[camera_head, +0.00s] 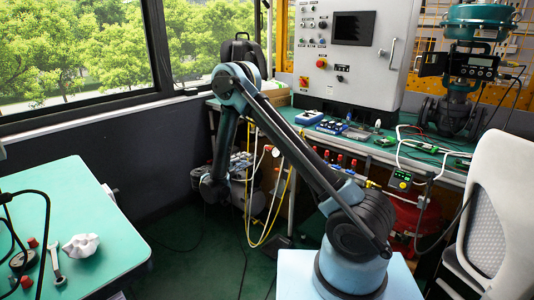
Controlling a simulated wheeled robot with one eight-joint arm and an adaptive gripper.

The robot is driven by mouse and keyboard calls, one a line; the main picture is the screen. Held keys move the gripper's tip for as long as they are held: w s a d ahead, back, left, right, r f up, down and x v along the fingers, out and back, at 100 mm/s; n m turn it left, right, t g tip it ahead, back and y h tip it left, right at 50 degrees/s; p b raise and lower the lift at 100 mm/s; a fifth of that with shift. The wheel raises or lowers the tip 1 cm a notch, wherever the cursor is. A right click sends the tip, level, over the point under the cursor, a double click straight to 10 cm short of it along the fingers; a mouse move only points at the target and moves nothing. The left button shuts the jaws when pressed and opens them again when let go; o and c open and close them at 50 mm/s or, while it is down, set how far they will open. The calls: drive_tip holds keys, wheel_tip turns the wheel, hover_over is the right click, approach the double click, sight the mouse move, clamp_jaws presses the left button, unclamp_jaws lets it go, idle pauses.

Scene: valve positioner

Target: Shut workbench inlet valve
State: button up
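My arm rises from its base at the bottom right, bends at the upper middle and hangs down in front of the workbench's left end. My gripper (213,190) is at its low end, small and dark. I cannot tell whether its fingers are open or shut, or whether they touch anything. Silvery pneumatic fittings (240,161) with a round gauge (275,152) and yellow hoses sit under the green workbench (285,115), just right of my gripper. Several red-topped fittings (340,160) stand farther right, partly behind my arm. I cannot tell which part is the inlet valve.
A grey control cabinet (395,60) and a large valve with a positioner (472,65) stand on the workbench. A white chair (503,200) is at the right. A green table (105,245) with loose parts is at the left. Dark floor lies between, with cables on it.

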sight(268, 149)
drive_tip(key=x, duration=1.6)
drive_tip(key=shift+w+f, duration=0.15)
drive_tip(key=shift+w, duration=0.2)
clamp_jaws()
drive_tip(key=shift+d, duration=0.1)
